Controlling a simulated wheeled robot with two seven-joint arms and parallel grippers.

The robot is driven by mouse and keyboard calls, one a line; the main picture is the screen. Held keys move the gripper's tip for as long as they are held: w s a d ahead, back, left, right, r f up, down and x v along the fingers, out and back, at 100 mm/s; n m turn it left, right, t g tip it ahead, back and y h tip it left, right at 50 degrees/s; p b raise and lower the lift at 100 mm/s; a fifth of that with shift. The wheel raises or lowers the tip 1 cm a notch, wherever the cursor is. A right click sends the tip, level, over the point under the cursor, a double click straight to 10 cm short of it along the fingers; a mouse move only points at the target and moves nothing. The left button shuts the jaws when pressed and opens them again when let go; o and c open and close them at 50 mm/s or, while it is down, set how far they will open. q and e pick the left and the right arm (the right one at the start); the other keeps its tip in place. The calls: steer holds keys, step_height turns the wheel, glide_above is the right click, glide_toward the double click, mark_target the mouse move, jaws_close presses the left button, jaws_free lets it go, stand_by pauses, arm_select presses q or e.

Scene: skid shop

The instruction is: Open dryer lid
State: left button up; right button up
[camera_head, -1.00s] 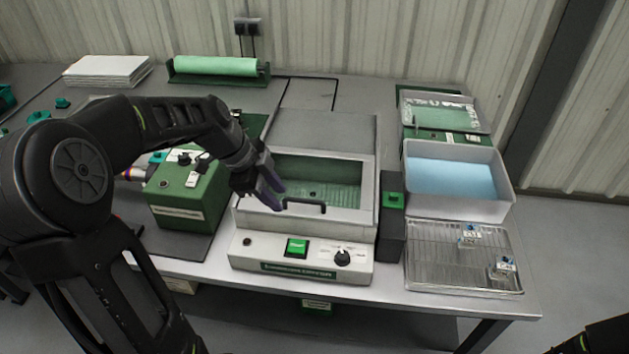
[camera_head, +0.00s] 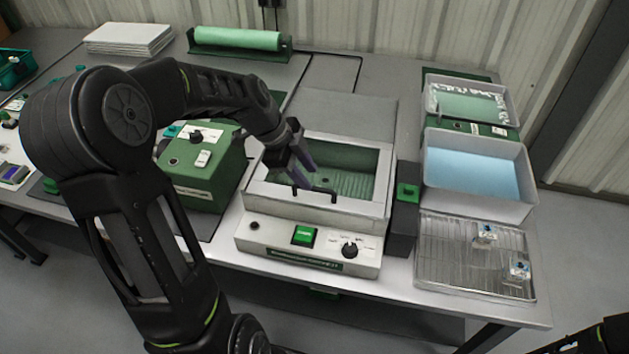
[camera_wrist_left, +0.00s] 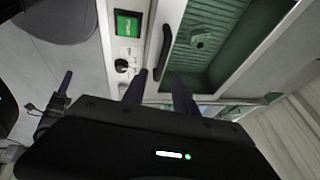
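The dryer (camera_head: 320,240) is a white box with a green button and a black knob on its front. Its lid (camera_head: 375,212) has a pale frame around a window onto a green interior, and it lies shut. The black bar handle (camera_head: 328,191) runs along the lid's front edge; it also shows in the left wrist view (camera_wrist_left: 164,52). My left gripper (camera_head: 312,180) is over the front left of the lid, close to the handle. Its two fingers (camera_wrist_left: 160,88) stand apart with nothing between them. Whether they touch the handle is unclear. My right gripper is out of view.
A green machine (camera_head: 208,172) stands left of the dryer. On the right are a dark block with a green top (camera_head: 407,192), a tray of blue liquid (camera_head: 530,200) and a wire rack (camera_head: 450,265). A flat grey panel (camera_head: 350,112) lies behind the lid.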

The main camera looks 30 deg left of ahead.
mark_target(318, 188)
arm_select(q)
steer(key=p+x, duration=0.1)
steer(key=x, duration=0.4)
jaws_close()
stand_by(1.4)
